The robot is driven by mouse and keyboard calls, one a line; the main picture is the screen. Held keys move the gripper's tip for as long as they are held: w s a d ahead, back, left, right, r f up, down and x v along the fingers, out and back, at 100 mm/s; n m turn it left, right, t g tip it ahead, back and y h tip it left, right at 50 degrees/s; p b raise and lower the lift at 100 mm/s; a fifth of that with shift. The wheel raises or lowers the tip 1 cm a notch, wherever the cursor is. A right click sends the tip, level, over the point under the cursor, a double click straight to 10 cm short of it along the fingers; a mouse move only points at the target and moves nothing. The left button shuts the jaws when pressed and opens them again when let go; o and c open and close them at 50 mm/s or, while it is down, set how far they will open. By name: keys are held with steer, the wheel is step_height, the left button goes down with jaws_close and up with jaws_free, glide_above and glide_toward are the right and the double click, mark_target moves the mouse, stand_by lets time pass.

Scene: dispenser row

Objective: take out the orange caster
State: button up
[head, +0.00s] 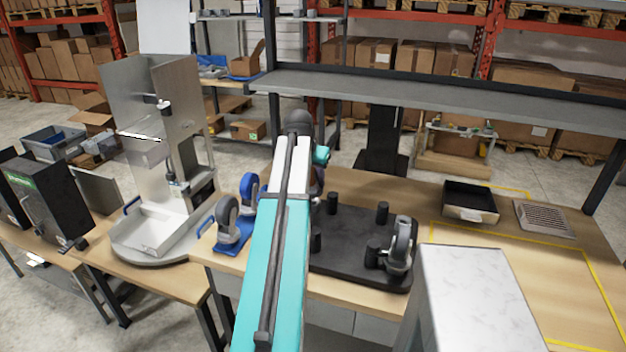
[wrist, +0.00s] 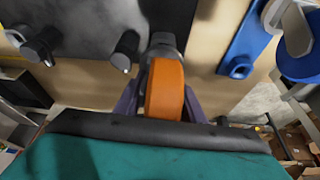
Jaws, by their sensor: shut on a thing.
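The orange caster (wrist: 165,92) shows in the wrist view with its wheel between the two fingers of my gripper (wrist: 166,86). My gripper is shut on it. The caster's grey mount (wrist: 163,42) is at the edge of the black pegged plate (wrist: 95,20); I cannot tell whether it still touches the plate or a peg. In the head view my teal arm hides the caster and my gripper, left of the black plate (head: 345,243).
A grey-wheeled caster (head: 401,245) stands at the plate's right end. Blue-based casters (head: 229,218) stand left of my arm. A white block (head: 470,295) is at front right. A black bin (head: 469,202) and a grille (head: 544,218) are on the table. A shelf (head: 430,90) spans above.

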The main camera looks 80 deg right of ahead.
steer(key=shift+r, duration=0.1)
steer(key=shift+r+p, duration=1.6)
steer(key=shift+r, duration=0.85)
steer(key=shift+w, duration=0.15)
